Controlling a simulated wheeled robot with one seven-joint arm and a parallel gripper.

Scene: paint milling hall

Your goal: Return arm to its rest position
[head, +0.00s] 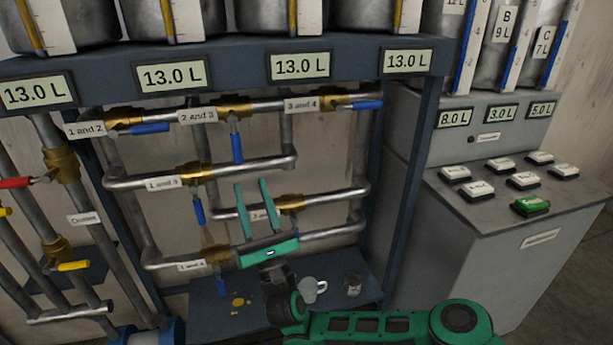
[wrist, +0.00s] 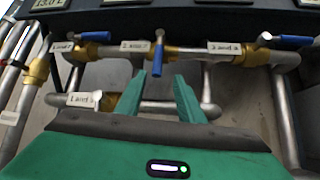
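My gripper (head: 256,209) is green, with its two fingers spread apart and nothing between them. In the head view it is raised in front of the lower pipes, fingers pointing up. It also shows in the wrist view (wrist: 162,95), fingers pointing toward the upper pipe row. My green arm runs from the bottom right of the head view to the gripper. The gripper hides part of the pipe labelled 3 and something. Whether it touches any pipe, I cannot tell.
Blue-handled valves, such as 2 and 3 (head: 236,148), stick out from the pipes. A white mug (head: 311,290) and a small can (head: 352,283) stand on the low shelf (head: 215,312). A button console (head: 485,210) stands at the right. Tanks with 13.0 L displays (head: 299,67) sit above.

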